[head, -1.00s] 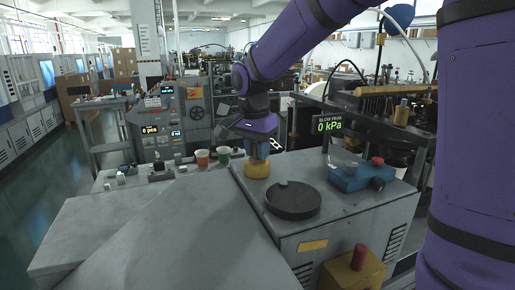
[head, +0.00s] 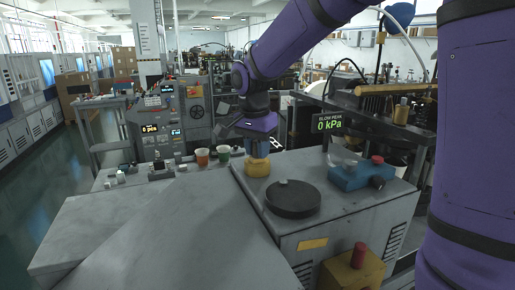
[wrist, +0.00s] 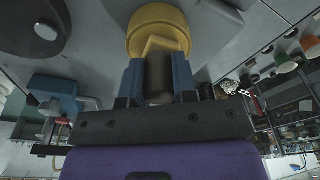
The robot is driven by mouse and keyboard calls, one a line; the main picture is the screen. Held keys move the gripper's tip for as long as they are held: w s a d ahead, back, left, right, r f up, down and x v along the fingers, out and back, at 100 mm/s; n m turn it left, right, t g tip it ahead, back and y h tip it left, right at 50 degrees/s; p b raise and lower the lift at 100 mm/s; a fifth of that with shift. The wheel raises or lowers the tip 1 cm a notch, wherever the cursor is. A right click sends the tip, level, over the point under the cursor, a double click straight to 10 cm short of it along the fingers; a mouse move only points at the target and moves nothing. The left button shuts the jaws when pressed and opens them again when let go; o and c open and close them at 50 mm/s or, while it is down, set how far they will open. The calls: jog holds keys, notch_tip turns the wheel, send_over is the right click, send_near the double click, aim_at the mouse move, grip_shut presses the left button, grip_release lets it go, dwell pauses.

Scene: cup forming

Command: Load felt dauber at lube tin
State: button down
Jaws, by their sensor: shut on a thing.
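A yellow round tin (head: 257,167), which I take to be the lube tin, sits on the grey machine top near its back left corner. My gripper (head: 258,152) points down right above it. In the wrist view, my gripper (wrist: 160,82) has its blue fingers shut on a dark cylinder, which I take to be the felt dauber (wrist: 159,72). The dauber's far end meets the yellow tin (wrist: 158,27). I cannot tell how deep it reaches, and its tip is hidden.
A black round disc with a small knob (head: 293,198) lies just right of the tin. A blue box with a red knob (head: 362,174) stands farther right. An orange cup (head: 202,156) and a green cup (head: 223,152) stand behind left. The grey surface (head: 180,225) in front is clear.

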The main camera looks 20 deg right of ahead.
jog(key=shift+r, duration=3.45)
jog(key=shift+s, duration=0.1)
